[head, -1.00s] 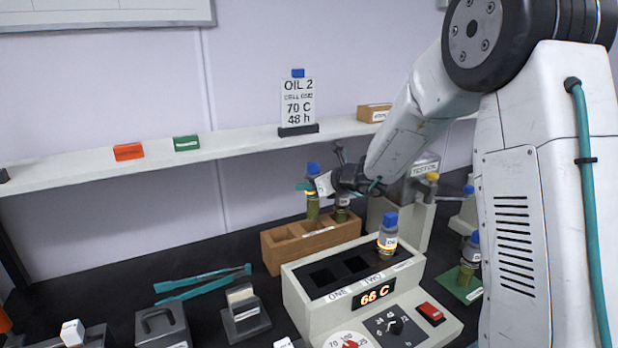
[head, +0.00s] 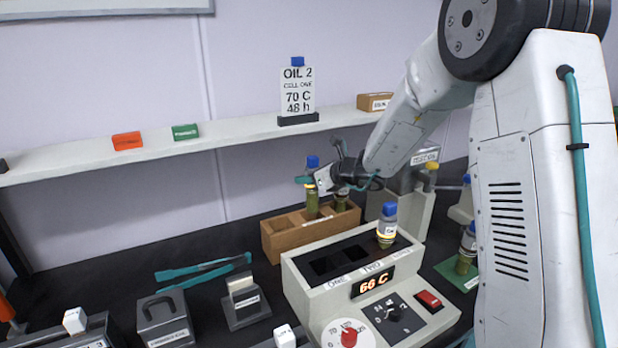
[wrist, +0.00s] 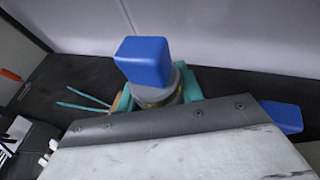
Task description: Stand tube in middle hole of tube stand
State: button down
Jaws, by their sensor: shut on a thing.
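The tube (head: 312,198) is upright, with a blue cap and a yellow band, over the wooden tube stand (head: 290,240). My gripper (head: 310,181) is shut on it near the top, below the cap. The tube's lower end reaches the stand around its middle; I cannot tell whether it is in the hole or behind the front wall. In the wrist view the tube's blue cap (wrist: 143,62) stands between teal fingers. A second tube (head: 341,198) stands in the right part of the stand, partly hidden by my gripper.
A heater block (head: 330,290) reading 66 C stands in front of the stand, with a blue-capped bottle (head: 387,226) in its right well. Teal tongs (head: 205,270) lie at left. A shelf (head: 230,143) with a sign (head: 297,92) runs behind. Another bottle (head: 466,250) stands at right.

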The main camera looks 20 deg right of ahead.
aim_at(309, 193)
jog(key=shift+f, duration=2.8)
jog(key=c, duration=0.8)
grip_release()
jog(key=shift+c, duration=0.2)
jog(key=shift+r, duration=0.1)
jog(key=shift+r, duration=2.9)
jog(key=shift+r, duration=0.1)
jog(key=s+a+r+n+g+y, duration=0.1)
jog(key=s+a+r+n+g, duration=0.3)
jog(key=s+n, duration=0.55)
jog(key=s+a+r+n+g+y, duration=0.15)
jog(key=s+a+r+n, duration=0.35)
jog(key=s, duration=0.8)
jog(key=s+d+n+g+h, duration=0.1)
jog(key=s+d+n+h, duration=0.2)
jog(key=s, duration=0.5)
jog(key=s+d+f+n+g+h, duration=0.1)
jog(key=s+d+n+g+h, duration=0.1)
jog(key=s+d+n, duration=0.3)
jog(key=s+d+f+n+g+h, duration=0.1)
jog(key=s+d+n+h, duration=0.3)
jog(key=s, duration=0.8)
jog(key=n+h, duration=0.1)
jog(key=n, duration=0.1)
jog(key=shift+s+d+f+n, duration=0.15)
jog(key=shift+s+d+n, duration=0.15)
jog(key=shift+d+n, duration=0.1)
